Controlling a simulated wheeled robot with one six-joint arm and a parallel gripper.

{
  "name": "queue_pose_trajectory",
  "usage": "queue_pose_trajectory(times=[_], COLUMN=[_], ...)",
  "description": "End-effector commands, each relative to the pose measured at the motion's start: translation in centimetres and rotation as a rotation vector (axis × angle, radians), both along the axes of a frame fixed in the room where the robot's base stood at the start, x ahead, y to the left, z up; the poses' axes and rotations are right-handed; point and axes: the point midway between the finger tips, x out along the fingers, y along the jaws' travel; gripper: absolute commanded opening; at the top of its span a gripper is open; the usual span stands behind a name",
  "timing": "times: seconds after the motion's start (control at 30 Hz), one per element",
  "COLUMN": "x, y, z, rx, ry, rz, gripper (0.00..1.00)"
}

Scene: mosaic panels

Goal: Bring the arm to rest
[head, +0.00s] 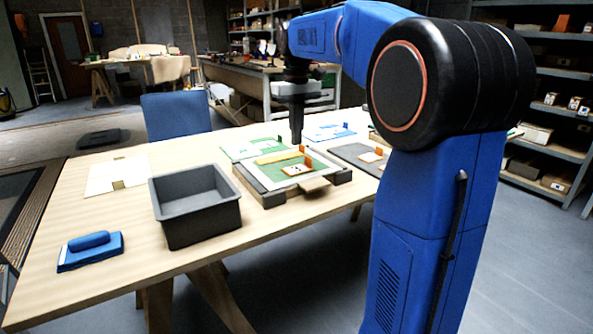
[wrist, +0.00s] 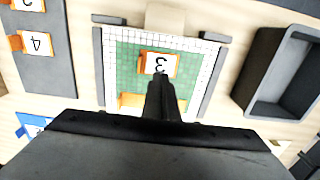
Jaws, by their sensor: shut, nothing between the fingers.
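My blue arm reaches over the wooden table (head: 110,225) from the right in the head view. My gripper (head: 297,138) points down above the mosaic panel and is shut and empty. In the wrist view my gripper (wrist: 160,82) shows as dark closed fingers over the panel. The panel (head: 258,180) has a green field with a white grid border and lies between dark grey bars. A white and orange tile marked 3 (wrist: 158,65) lies on the green field, near the fingertips in the picture. A yellow-orange strip (head: 278,157) lies on the panel too.
An empty dark grey bin (head: 195,200) stands left of the panel. A blue float (head: 90,248) lies at the table's left. A grey tray with numbered tiles (wrist: 38,55) lies beside the panel. A blue chair (head: 176,116) stands behind the table.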

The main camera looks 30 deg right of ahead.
Motion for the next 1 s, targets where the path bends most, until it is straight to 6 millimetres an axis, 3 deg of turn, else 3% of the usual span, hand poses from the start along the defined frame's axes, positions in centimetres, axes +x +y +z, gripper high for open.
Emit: queue_pose_trajectory(times=[0.6,0.77,1.0], x=[-0.5,-3.2,-9.4], y=[0.3,1.8,4.9], z=[0.0,-0.4,-2.5], rx=[-0.001,-0.008,-0.018], ry=[-0.005,-0.039,-0.118], rz=[0.000,0.000,-0.007], gripper=[0.00,0.00,0.00])
